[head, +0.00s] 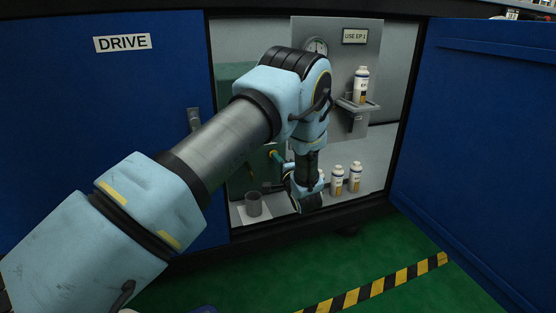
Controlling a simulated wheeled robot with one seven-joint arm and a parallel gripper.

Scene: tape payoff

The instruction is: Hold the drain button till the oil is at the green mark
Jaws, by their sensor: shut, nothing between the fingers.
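My arm reaches from the lower left into the open cabinet, and its end, my gripper (306,192), is low inside, in front of the cabinet floor. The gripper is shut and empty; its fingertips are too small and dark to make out. A green housing (236,72) stands at the back left of the cabinet, largely hidden behind my arm. A small yellow and green fitting (273,154) shows on its lower part. I cannot make out the drain button, the oil level or the green mark. I cannot tell whether the gripper touches anything.
A grey cup (254,205) stands on the cabinet floor at left. White bottles (354,177) stand right of my gripper; another bottle (361,86) is on a wall shelf (357,106). A round gauge (316,46) is above. Open blue doors (480,130) flank the opening.

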